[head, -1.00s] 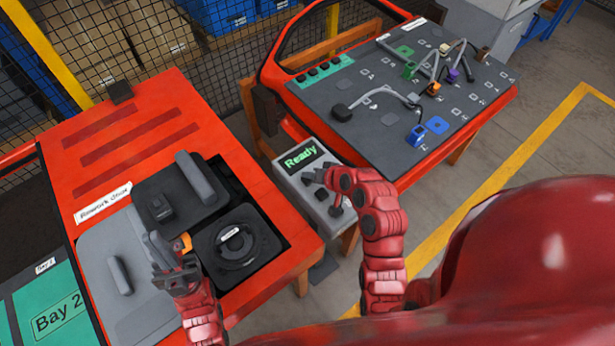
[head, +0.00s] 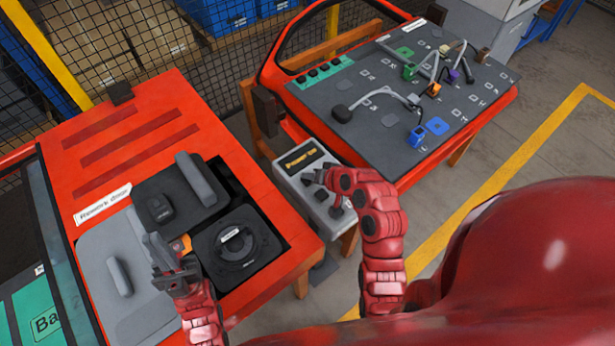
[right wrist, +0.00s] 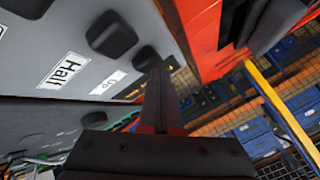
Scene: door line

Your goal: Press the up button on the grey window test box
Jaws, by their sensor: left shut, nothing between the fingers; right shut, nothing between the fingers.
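The grey window test box (head: 292,189) stands between the two doors, with dark knobs and a small display (head: 300,158) showing yellow text too small to read surely. My right gripper (head: 312,178) is shut over the box's face. In the right wrist view the dark up button (right wrist: 146,57) is beside an "Up" label (right wrist: 106,84). The right fingertips (right wrist: 158,74) overlap its lower edge there; I cannot tell whether they touch it. My left gripper (head: 152,240) is shut above the red door.
A red rework door (head: 215,125) lies on the left with black and grey parts. A glassy strip (head: 62,248) runs along its left edge. Another door panel (head: 365,135) with wires and connectors is at upper right. A mesh fence stands behind.

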